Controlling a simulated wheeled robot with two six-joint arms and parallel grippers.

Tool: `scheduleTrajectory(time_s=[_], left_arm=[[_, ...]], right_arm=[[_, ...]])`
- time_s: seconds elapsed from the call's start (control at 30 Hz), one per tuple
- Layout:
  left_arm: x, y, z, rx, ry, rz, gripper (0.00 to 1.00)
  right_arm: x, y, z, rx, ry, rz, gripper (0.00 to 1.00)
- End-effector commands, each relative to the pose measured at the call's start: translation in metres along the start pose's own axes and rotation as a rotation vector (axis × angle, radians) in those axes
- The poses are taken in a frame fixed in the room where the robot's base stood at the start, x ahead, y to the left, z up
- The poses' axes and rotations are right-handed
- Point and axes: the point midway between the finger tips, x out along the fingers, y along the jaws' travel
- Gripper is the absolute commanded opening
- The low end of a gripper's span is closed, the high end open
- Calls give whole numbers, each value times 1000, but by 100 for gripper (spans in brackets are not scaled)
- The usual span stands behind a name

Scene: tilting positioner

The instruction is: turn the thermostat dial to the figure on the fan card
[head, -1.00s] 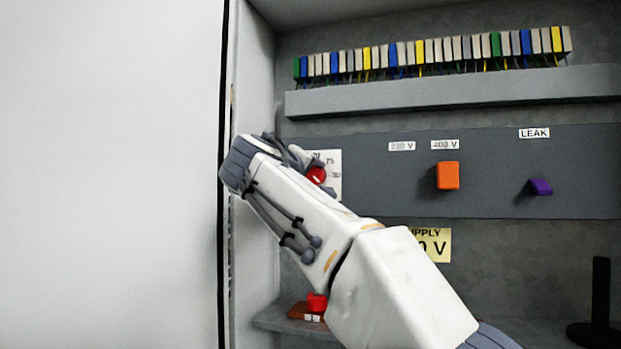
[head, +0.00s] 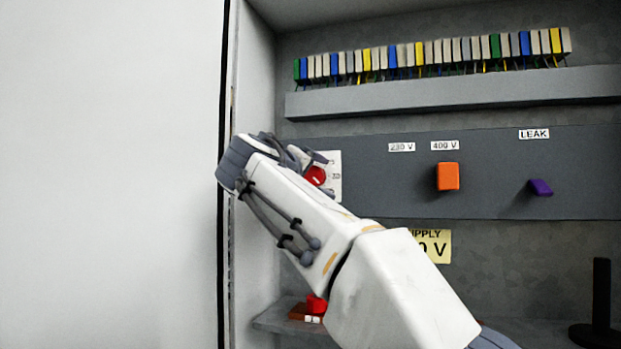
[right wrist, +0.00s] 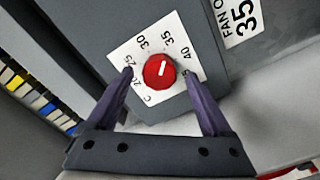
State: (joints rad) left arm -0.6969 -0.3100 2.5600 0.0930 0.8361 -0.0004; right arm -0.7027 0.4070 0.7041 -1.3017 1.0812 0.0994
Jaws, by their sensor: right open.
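The red thermostat dial (right wrist: 159,71) sits on a white scale plate (right wrist: 142,58) with figures from about 20 to 40. Its white mark points at or close to 35 in the right wrist view. The dial also shows in the head view (head: 315,176), partly behind my right gripper (head: 324,175). That gripper is open in the right wrist view (right wrist: 159,75), one finger on each side of the dial, with gaps between them and it. The fan card (right wrist: 240,18) shows 35, its wording cut by the frame edge. My left gripper is out of view.
An orange knob (head: 448,176) and a purple knob (head: 540,187) are to the right on the grey panel (head: 490,205). A terminal row (head: 430,52) runs above. The cabinet's left wall (head: 255,100) is close to the gripper.

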Motion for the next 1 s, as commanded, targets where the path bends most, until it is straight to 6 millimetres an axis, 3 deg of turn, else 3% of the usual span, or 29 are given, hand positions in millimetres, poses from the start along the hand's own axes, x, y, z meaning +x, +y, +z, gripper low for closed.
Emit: scheduleTrajectory(time_s=[0.3,0.5,1.0], left_arm=[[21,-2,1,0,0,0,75],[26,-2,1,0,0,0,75],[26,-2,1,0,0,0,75]], right_arm=[[-62,-2,0,2,6,-3,84],[-90,-1,1,1,2,-2,84],[-98,0,0,0,0,0,84]])
